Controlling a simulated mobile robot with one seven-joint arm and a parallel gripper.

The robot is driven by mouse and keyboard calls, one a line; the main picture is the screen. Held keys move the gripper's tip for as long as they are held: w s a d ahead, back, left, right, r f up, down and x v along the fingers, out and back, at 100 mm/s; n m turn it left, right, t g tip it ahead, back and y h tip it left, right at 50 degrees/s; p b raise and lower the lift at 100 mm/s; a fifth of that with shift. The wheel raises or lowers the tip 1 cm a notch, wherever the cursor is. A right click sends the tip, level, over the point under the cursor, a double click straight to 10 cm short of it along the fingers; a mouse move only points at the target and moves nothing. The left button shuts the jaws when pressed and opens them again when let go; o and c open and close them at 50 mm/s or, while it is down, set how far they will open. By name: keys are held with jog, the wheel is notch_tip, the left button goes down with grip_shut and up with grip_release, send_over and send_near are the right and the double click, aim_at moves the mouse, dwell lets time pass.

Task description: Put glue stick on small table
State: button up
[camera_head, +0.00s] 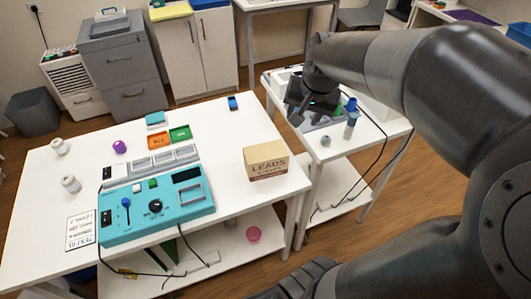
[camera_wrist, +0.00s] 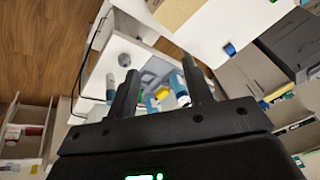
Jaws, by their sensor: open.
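The small table (camera_head: 372,140) is white with a lower shelf and stands right of the big table. My gripper (camera_head: 308,112) is over its far left part, above a grey tray. In the wrist view my gripper (camera_wrist: 160,68) is open, with nothing held between its fingers. A white and blue tube (camera_wrist: 179,88) shows beside the right finger, in or by the tray; it may be the glue stick, but I cannot tell. My gripper and arm hide part of the tray.
A grey knob-like item (camera_head: 326,141) sits near the small table's front edge. The big white table (camera_head: 245,225) holds a teal control panel (camera_head: 150,215), a LEADS box (camera_head: 266,162) and a small blue item (camera_head: 233,103). Dark cables hang by the small table. Its front right top is clear.

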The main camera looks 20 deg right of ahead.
jog(key=s+a+r+n+t, duration=0.1)
jog(key=s+a+r+n, duration=0.2)
jog(key=s+a+n, duration=0.4)
jog(key=s+a, duration=0.4)
jog(key=a, duration=0.3)
jog(key=shift+s+a, duration=0.15)
jog(key=shift+a, duration=0.2)
